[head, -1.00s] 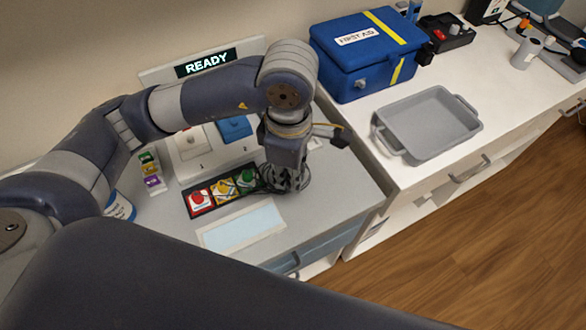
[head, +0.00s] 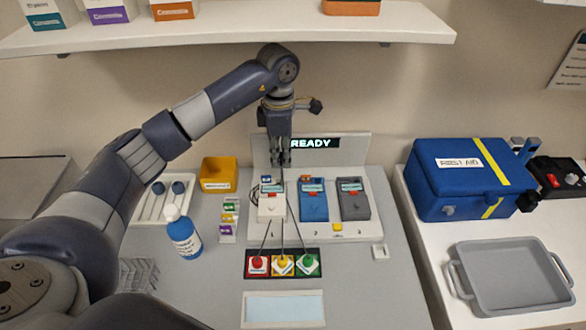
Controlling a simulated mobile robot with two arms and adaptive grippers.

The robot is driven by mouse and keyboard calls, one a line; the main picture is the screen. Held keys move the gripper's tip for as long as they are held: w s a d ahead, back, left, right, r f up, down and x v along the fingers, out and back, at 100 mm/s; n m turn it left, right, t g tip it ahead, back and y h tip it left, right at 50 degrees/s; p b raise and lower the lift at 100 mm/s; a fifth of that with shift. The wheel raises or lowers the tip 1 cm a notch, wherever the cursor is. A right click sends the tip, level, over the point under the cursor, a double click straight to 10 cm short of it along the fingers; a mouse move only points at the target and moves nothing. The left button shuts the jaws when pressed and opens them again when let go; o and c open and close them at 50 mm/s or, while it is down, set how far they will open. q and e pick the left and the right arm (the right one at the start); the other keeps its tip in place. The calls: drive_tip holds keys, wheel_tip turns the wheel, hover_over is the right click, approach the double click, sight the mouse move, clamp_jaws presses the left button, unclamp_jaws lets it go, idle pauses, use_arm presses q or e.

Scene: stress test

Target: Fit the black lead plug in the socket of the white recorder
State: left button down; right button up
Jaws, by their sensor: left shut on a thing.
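The white recorder (head: 271,208) stands leftmost in a row of three on the grey worktop. My left gripper (head: 282,162) points down above and behind it, in front of the display panel. The gripper is shut, and thin black leads (head: 282,225) rise to its fingertips from the red, yellow and green pads. It holds the black lead plug, which is mostly hidden at the fingertips. The plug is apart from the recorder, as far as I can see. The recorder's socket is too small to make out. My right gripper is out of view.
A blue recorder (head: 313,202) and a grey recorder (head: 353,202) stand to the right. The coloured pads (head: 283,264) lie in front. A blue bottle (head: 184,235) and a yellow bin (head: 219,174) are at left. A shelf (head: 420,22) hangs above.

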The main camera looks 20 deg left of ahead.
use_arm(q)
drive_tip(key=shift+w+a+f+b, duration=0.15)
drive_tip(key=shift+f+b, duration=0.4)
drive_tip(key=shift+f, duration=0.3)
drive_tip(key=shift+s+a+f+b, duration=0.1)
drive_tip(key=shift+a+f+b, duration=0.1)
drive_tip(key=shift+f+b, duration=0.5)
drive_tip(key=shift+w+a+f+b, duration=0.15)
drive_tip(key=shift+f+b, duration=0.25)
drive_tip(key=shift+f, duration=0.6)
drive_tip(key=shift+s, duration=0.1)
drive_tip(key=shift+f+b, duration=0.8)
drive_tip(key=shift+f, duration=0.35)
idle(1.1)
drive_tip(key=c, duration=1.9)
unclamp_jaws()
drive_tip(key=shift+r, duration=0.2)
